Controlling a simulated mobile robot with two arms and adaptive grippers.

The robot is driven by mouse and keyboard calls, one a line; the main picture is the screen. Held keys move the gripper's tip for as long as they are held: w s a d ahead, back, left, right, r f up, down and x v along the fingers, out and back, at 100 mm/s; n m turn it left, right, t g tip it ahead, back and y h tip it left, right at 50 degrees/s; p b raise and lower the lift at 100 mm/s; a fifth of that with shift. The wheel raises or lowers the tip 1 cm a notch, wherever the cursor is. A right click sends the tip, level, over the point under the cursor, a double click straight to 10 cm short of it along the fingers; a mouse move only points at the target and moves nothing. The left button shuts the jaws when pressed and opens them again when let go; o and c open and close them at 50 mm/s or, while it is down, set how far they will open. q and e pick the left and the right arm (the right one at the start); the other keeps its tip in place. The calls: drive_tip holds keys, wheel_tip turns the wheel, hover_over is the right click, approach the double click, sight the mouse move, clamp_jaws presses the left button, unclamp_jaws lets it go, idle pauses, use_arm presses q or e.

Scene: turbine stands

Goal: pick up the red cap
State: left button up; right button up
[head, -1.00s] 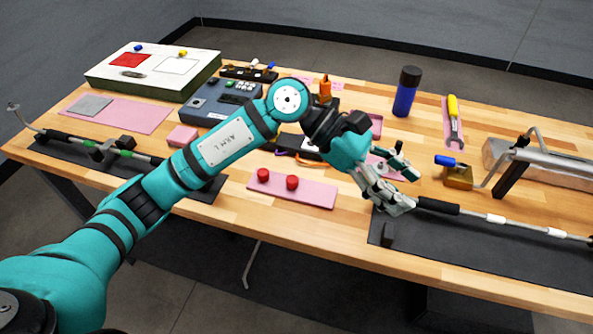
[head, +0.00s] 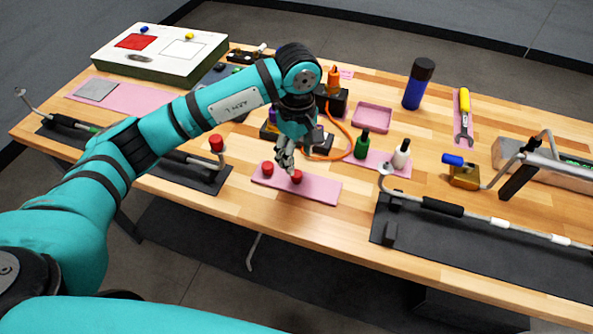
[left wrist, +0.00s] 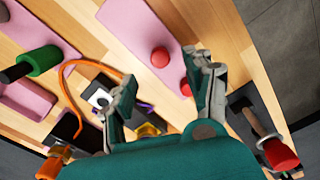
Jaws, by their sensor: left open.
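Two red caps, one on the left (head: 267,168) and one on the right (head: 297,176), stand apart on a pink mat (head: 322,190) near the table's front edge. They also show in the left wrist view, one clear (left wrist: 160,57) and one partly hidden by a finger (left wrist: 186,87). A third red cap (head: 216,143) is on the upturned end of the left rod; it shows at lower right in the wrist view (left wrist: 282,155). My left gripper (head: 285,163) is open and empty, pointing down just above and behind the two caps. My right gripper is not in view.
Behind the mat are an orange cable (head: 348,140), a green bottle (head: 361,144) and a white bottle (head: 401,154). A rod on a dark mat (head: 480,245) lies to the right. Bare wood lies in front of the pink mat.

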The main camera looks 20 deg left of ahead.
sight(296, 173)
use_arm(q)
wheel_tip(296, 173, down, 2)
drive_tip(key=shift+f+p, duration=0.5)
drive_tip(key=shift+p, duration=0.1)
wheel_tip(296, 173, down, 4)
drive_tip(key=shift+a+r+p, duration=0.1)
drive_tip(key=shift+r+p, duration=0.1)
drive_tip(key=shift+p, duration=0.75)
drive_tip(key=shift+f, duration=0.45)
drive_tip(key=shift+w, duration=0.1)
drive_tip(key=c, duration=0.9)
